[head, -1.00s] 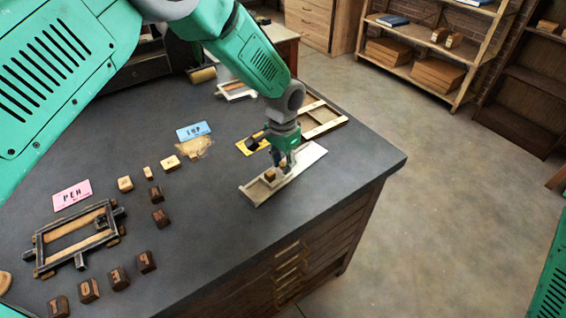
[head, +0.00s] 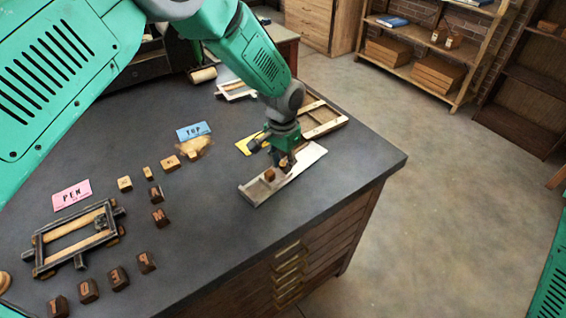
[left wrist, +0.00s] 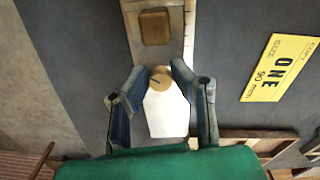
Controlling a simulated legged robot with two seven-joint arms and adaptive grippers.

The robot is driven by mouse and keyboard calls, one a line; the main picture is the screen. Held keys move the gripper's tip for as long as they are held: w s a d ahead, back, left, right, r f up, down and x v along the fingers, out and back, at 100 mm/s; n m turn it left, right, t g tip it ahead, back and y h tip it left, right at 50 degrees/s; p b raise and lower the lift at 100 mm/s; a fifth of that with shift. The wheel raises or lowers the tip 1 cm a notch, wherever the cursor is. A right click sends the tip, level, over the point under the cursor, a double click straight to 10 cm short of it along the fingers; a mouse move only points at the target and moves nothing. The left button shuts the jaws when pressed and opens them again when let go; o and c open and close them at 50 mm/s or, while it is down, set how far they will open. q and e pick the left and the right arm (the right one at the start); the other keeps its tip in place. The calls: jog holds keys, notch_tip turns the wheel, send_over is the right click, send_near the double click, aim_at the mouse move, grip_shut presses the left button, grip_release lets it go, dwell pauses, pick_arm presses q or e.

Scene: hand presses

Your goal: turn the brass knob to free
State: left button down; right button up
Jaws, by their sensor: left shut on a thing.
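The brass knob (left wrist: 161,79) is round with a dark line across its face, and shows between the fingers of my left gripper (left wrist: 160,76) in the left wrist view. The gripper is shut on it. In the head view my left gripper (head: 284,163) points down at the long pale metal tray (head: 256,192), near the table's right edge. The knob is mostly hidden there by the fingers. A wooden block (left wrist: 155,26) sits in the tray beside the knob; it also shows in the head view (head: 269,174). My right gripper is not in view.
A yellow card (left wrist: 282,67) reading ONE lies beside the tray. A wooden frame (head: 322,118) lies behind. A dark metal frame (head: 40,252), a pink card (head: 71,194), a blue card (head: 194,131) and several letter blocks are at left. The table's front middle is clear.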

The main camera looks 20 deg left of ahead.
aim_at(283, 165)
pick_arm(q)
jog(key=shift+r+n, duration=0.1)
jog(key=shift+n, duration=3.2)
dwell(0.9)
dwell(0.4)
jog(key=c, duration=1.4)
grip_release()
jog(key=shift+b, duration=0.3)
notch_tip(283, 165, up, 12)
